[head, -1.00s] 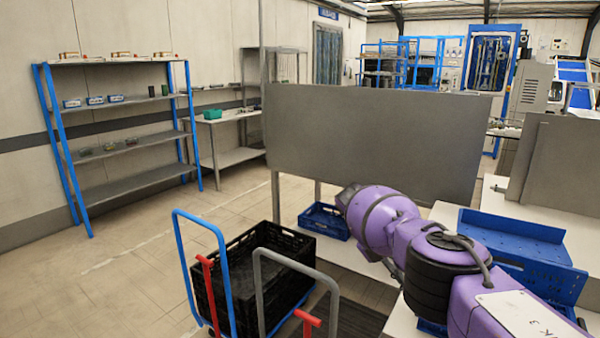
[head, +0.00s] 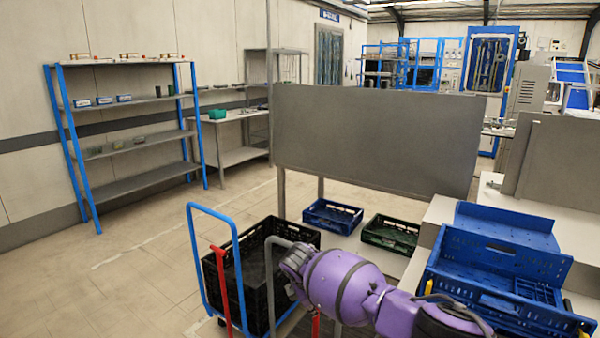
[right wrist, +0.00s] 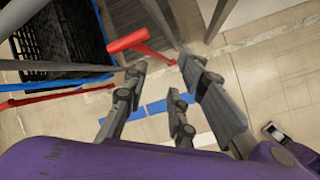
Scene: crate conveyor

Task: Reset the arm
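My purple right arm (head: 345,285) reaches in from the lower right of the head view and ends low, in front of the trolley. Its gripper does not show clearly there. In the right wrist view my right gripper (right wrist: 165,80) has its grey fingers spread apart with nothing between them. Below the fingers are floor tiles and blue floor marks. My left arm and gripper are not in view.
A black crate (head: 263,232) sits on a trolley with a blue handle (head: 213,212), close to my arm. Blue (head: 333,205) and green (head: 390,222) crates sit behind. Blue crates (head: 490,262) stand at right. The floor at left is clear.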

